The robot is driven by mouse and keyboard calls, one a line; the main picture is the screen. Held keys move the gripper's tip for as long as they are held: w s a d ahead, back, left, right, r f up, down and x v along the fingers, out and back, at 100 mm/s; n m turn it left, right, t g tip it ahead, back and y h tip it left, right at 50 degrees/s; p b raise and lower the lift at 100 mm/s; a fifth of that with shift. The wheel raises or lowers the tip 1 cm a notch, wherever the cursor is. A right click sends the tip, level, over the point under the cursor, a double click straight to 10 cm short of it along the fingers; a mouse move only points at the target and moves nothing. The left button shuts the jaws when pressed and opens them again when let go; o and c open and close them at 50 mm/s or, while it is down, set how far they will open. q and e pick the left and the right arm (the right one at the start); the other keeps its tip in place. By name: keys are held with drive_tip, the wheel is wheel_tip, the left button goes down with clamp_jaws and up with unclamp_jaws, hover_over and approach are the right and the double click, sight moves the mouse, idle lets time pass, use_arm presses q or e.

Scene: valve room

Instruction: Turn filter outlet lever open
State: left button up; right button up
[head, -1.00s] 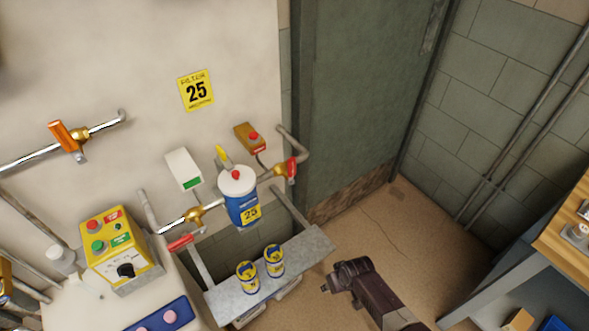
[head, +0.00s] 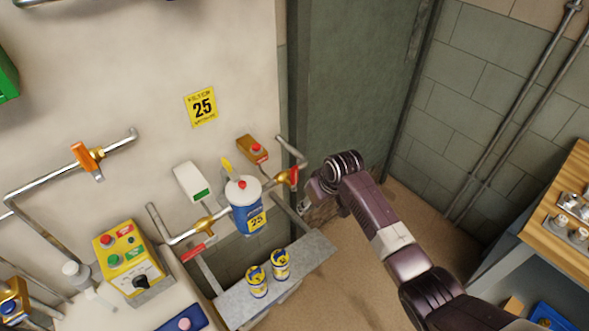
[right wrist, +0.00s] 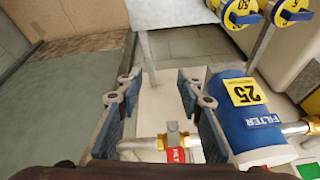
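The filter outlet lever (head: 293,175) is red, on a brass valve in the pipe just right of the blue-and-white filter housing (head: 247,212) marked 25. In the right wrist view the red lever (right wrist: 176,156) and its brass valve show at the bottom, beyond the gap between my fingers. My right gripper (head: 310,197) is just right of the valve in the head view. In the right wrist view my right gripper (right wrist: 157,100) is open and empty, its right finger close beside the filter housing. Whether it touches cannot be told. My left gripper is not in view.
Another red lever (head: 198,251) sits on the pipe left of the filter. Two small cans (head: 280,264) stand on the grey shelf (head: 232,305) below. A yellow control box (head: 128,257) stands at left. A wooden-topped bench (head: 560,205) is at right. The floor between is clear.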

wheel_tip(320, 180, up, 16)
drive_tip(key=n+p, duration=0.2)
hover_over(296, 171)
drive_tip(key=s+d, duration=0.1)
drive_tip(key=s, duration=0.1)
drive_tip(key=shift+p+x, duration=0.6)
drive_tip(key=shift+x, duration=3.2)
drive_tip(key=shift+w+d, duration=0.1)
drive_tip(key=shift+w, duration=0.05)
clamp_jaws()
